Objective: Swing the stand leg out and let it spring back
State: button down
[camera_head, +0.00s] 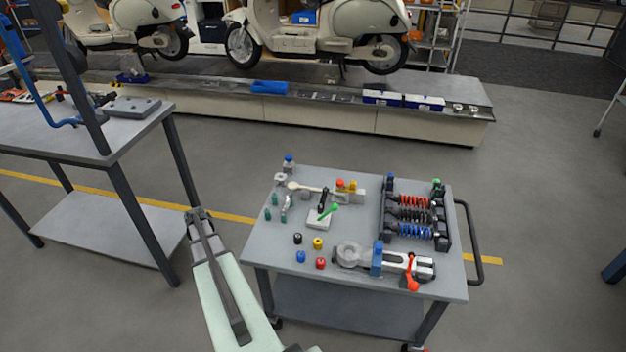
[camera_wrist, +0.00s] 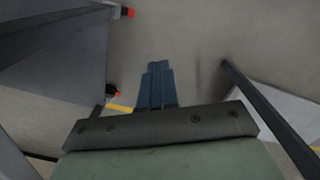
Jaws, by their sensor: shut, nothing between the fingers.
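My gripper (camera_head: 197,214) is in the gap between the left workbench and the tool cart, apart from both. In the wrist view its blue fingers (camera_wrist: 157,70) are shut together with nothing between them. A cream scooter (camera_head: 318,32) stands on the slat conveyor at the back, well beyond my gripper. A short dark leg (camera_head: 341,69) shows below its body, which may be the stand leg; it is too small to tell its position or its spring.
The grey cart (camera_head: 345,180) holds knobs, colored springs (camera_head: 410,215) and a clamp-like device with a red lever (camera_head: 411,275). The left workbench (camera_head: 80,150) and its post stand beside my arm. A second scooter (camera_head: 125,20) is at back left. Floor between cart and conveyor (camera_head: 470,115) is clear.

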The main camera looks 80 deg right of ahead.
jog(key=s+d+r+m, duration=0.1)
jog(key=s+d+r, duration=0.3)
jog(key=d, duration=0.5)
jog(key=s+d+r+m+h, duration=0.1)
jog(key=s+d+r, duration=0.4)
jog(key=d, duration=0.5)
jog(key=s+d+r+m+t+h, duration=0.1)
jog(key=s+d+r+m, duration=0.2)
jog(key=d, duration=0.6)
jog(key=shift+s+d+r, duration=0.1)
jog(key=shift+s+r, duration=0.5)
jog(key=shift+r, duration=0.2)
jog(key=shift+s+d+r, duration=0.1)
jog(key=shift+s+r, duration=0.45)
jog(key=shift+r, duration=0.25)
notch_tip(320, 180, up, 3)
jog(key=m, duration=0.1)
send_over(289, 186)
jog(key=shift+a+r, duration=0.1)
jog(key=shift+a, duration=0.05)
jog(key=s+a+y, duration=0.2)
jog(key=s, duration=0.9)
jog(key=shift+g, duration=0.3)
jog(key=shift+f, duration=3.6)
